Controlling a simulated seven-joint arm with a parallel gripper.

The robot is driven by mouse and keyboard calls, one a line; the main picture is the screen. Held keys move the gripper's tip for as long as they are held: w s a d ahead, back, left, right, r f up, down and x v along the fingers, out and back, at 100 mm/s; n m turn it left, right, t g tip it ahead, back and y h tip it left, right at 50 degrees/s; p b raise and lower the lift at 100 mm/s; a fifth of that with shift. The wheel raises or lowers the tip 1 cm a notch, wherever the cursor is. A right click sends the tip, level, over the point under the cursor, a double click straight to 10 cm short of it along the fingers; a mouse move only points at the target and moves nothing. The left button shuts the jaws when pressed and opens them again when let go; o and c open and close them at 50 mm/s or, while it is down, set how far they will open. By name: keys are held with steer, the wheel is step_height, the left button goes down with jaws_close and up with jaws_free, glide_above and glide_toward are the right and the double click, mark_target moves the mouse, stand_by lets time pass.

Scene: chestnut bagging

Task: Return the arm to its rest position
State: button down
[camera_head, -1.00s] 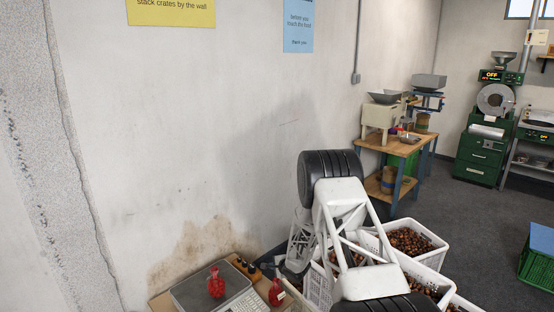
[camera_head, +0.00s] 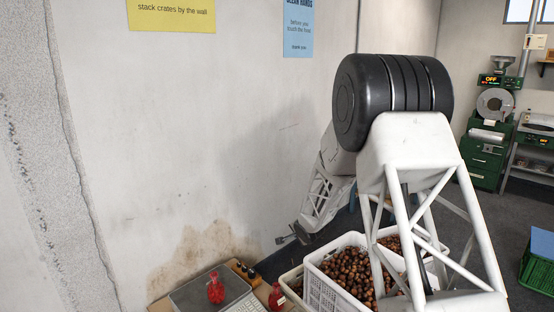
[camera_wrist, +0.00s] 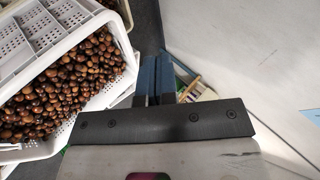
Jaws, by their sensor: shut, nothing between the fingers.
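My gripper (camera_head: 289,238) hangs at the end of my raised arm, in front of the wall and above the near edge of the chestnut crates. In the wrist view its two blue fingers (camera_wrist: 158,78) are together with nothing between them. My white lattice arm and black joint cover the right middle of the head view. The gripper is apart from the crates and the bench.
White crates of chestnuts (camera_head: 311,285) stand below my arm, also in the wrist view at left (camera_wrist: 120,70). A red bag (camera_head: 215,291) sits on a scale (camera_head: 187,297); another red bag (camera_head: 276,297) stands beside it. Green machines stand far right.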

steer(key=s+d+r+n+g+h, duration=0.15)
steer(key=s+d+r, duration=0.35)
steer(key=s+r, duration=0.7)
steer(key=s+d+r+n+g+h, duration=0.1)
steer(key=s+d+r+n+h, duration=0.2)
steer(key=s+r, duration=0.9)
steer(key=s+d+r+n+g+y, duration=0.2)
steer(key=s+n+g, duration=0.2)
steer(key=s, duration=3.4)
steer(key=shift+n, duration=0.75)
steer(key=shift+d+r, duration=0.1)
